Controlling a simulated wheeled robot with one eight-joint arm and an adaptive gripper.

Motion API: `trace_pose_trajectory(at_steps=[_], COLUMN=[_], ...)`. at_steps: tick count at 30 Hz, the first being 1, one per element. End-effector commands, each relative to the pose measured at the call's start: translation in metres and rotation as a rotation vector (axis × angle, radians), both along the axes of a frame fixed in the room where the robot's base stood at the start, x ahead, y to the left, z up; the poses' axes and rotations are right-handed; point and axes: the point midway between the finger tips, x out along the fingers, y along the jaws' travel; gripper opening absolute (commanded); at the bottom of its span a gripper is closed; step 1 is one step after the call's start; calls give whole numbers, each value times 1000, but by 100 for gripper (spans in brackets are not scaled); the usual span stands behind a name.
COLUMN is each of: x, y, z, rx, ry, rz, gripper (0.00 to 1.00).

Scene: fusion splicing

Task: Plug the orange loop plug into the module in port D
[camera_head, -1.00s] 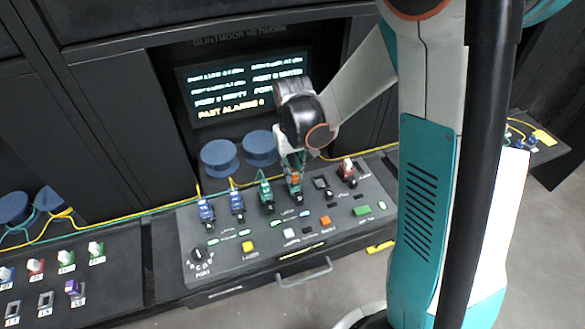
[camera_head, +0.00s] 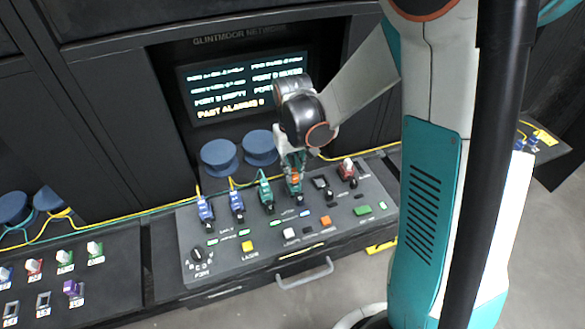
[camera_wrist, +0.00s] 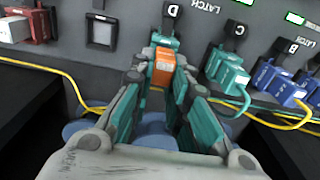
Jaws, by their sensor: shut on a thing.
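The orange loop plug (camera_wrist: 163,68) is between the fingers of my gripper (camera_wrist: 160,85), which is shut on it. It also shows in the head view (camera_head: 294,174), under my gripper (camera_head: 293,165). In the wrist view the plug is lined up with the teal module (camera_wrist: 165,41) in port D, right at its near face. No clear gap shows between them, but I cannot tell how deep the plug sits. The port D label (camera_wrist: 173,10) is above the module. The socket opening is hidden behind the plug.
Beside port D stand a teal module with a green cable (camera_wrist: 228,72) in port C and a blue module with a yellow cable (camera_wrist: 278,85) in port B. A red module (camera_head: 347,170) stands on the other side, past an empty square slot (camera_wrist: 101,31). A yellow cable (camera_wrist: 50,66) runs close by.

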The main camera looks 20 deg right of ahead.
Motion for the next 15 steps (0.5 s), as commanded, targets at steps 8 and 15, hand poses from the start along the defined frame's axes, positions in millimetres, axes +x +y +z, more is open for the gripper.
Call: trace_pose_trajectory(at_steps=[8, 15], x=[0, 0], y=[0, 0], z=[0, -5], rx=[0, 0], ry=[0, 0], rz=[0, 0], gripper=[0, 0])
